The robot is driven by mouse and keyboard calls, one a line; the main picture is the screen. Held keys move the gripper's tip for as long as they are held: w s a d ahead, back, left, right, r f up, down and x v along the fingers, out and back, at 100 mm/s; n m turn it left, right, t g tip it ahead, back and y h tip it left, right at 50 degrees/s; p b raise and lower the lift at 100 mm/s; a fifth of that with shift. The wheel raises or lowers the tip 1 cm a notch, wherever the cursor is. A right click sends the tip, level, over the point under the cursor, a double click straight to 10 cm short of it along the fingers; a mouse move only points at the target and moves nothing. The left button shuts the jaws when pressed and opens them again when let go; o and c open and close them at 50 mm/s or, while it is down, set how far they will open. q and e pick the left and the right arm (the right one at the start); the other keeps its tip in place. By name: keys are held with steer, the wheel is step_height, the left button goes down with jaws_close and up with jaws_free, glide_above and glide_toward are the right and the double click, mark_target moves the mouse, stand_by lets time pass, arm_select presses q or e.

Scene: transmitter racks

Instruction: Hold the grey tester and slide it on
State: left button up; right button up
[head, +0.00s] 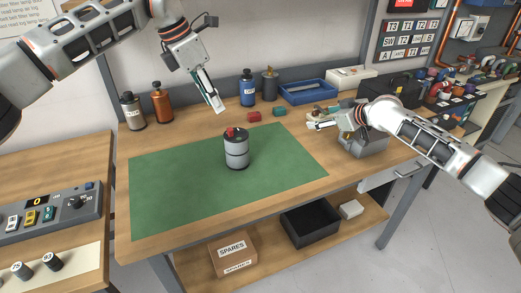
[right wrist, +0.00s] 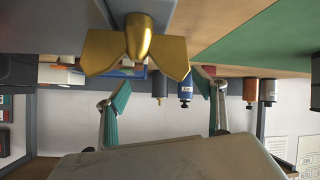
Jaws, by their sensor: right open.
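A grey cylinder with a dark top and a red part on it (head: 236,150) stands upright on the green mat (head: 180,190); it looks like the grey tester. My left gripper (head: 218,104) points down behind and above it, apart from it; its finger gap is not clear. My right gripper (head: 316,122) is open and empty at the right of the bench, away from the cylinder. In the right wrist view its fingers (right wrist: 162,90) stand wide apart. A gold winged part (right wrist: 137,45) shows close by there, beside a grey surface.
A grey box (head: 364,147) sits below my right arm. Bottles in grey, orange (head: 161,103) and blue (head: 247,88), a blue tray (head: 308,92) and small red (head: 254,115) and green blocks line the back. The mat around the cylinder is clear.

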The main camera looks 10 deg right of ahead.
mark_target(237, 150)
steer(key=s+a+n+y, duration=0.1)
steer(key=s+a, duration=0.1)
steer(key=a, duration=0.2)
steer(key=s+a+f+g+y, duration=0.1)
steer(key=s+a, duration=0.1)
steer(key=a, duration=0.2)
steer(key=s+a+n+y, duration=0.1)
steer(key=s+a+y, duration=0.1)
steer(key=a, duration=0.3)
steer(key=shift+s+f+n+g, duration=0.3)
steer(key=shift+s+g, duration=0.1)
steer(key=s+a+y, duration=0.1)
steer(key=s+a, duration=0.2)
steer(key=s+a+r+n+g+y, duration=0.1)
steer(key=s+a, duration=0.1)
steer(key=a, duration=0.2)
steer(key=s+a+n+g+y, duration=0.1)
steer(key=s+a+y, duration=0.1)
steer(key=s+a, duration=0.1)
steer(key=shift+s+a+r, duration=0.2)
steer(key=shift+s+a, duration=0.1)
steer(key=shift+a, duration=0.15)
steer(key=shift+x, duration=3.75)
steer(key=shift+s, duration=0.1)
steer(key=c, duration=1.5)
steer(key=shift+o, duration=0.2)
